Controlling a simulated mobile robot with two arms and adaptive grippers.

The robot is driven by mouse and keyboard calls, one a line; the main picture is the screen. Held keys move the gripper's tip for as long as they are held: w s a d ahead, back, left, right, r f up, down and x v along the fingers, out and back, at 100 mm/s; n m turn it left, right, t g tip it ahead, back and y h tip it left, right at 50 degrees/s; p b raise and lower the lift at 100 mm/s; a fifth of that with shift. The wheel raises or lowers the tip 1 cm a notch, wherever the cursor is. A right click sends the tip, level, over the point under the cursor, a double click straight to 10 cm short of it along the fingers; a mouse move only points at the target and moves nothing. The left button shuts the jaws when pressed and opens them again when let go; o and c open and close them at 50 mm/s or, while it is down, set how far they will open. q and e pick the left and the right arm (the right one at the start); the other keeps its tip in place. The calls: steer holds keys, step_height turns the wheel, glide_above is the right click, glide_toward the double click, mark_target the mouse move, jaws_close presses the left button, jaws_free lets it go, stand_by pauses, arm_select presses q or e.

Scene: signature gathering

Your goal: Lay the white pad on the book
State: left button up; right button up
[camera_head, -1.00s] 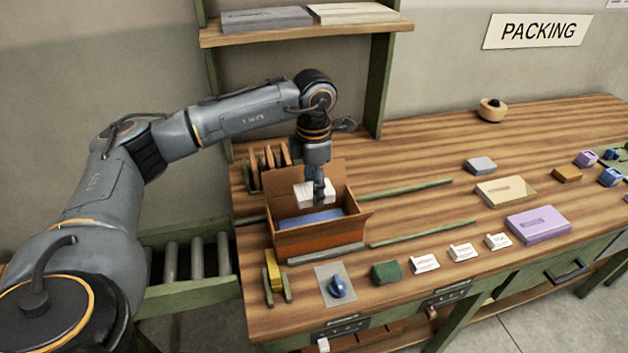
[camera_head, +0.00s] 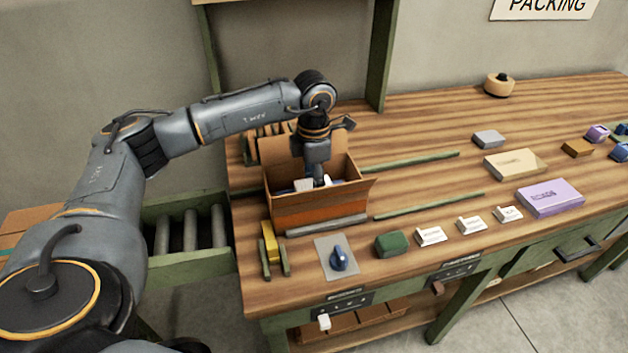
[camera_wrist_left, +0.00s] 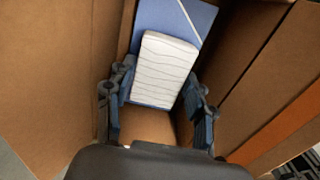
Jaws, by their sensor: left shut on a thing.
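The white pad (camera_wrist_left: 165,70) has wavy grey lines on its top. It is between the fingers of my left gripper (camera_wrist_left: 158,92), which is shut on it. In the head view, the gripper (camera_head: 319,182) points down inside the open cardboard box (camera_head: 320,212), and a bit of the pad (camera_head: 303,185) shows beside it. The blue book (camera_wrist_left: 198,14) with a pale diagonal band lies in the box, under the pad in the wrist view. Whether the pad touches the book I cannot tell. My right gripper is not in view.
The box walls and raised flaps stand close around my left gripper. Green rails (camera_head: 430,205) lie right of the box. A blue knob (camera_head: 340,258), a green block (camera_head: 392,244) and several small white cards are in front. A purple box (camera_head: 550,197) lies farther right.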

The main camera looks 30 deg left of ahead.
arm_select(q)
steer(key=shift+f+b, duration=0.5)
steer(key=shift+f, duration=0.2)
stand_by(0.3)
steer(key=o, duration=1)
steer(key=shift+r, duration=0.15)
step_height(320, 180, up, 17)
steer(key=p, duration=1.1)
steer(key=shift+s, duration=0.1)
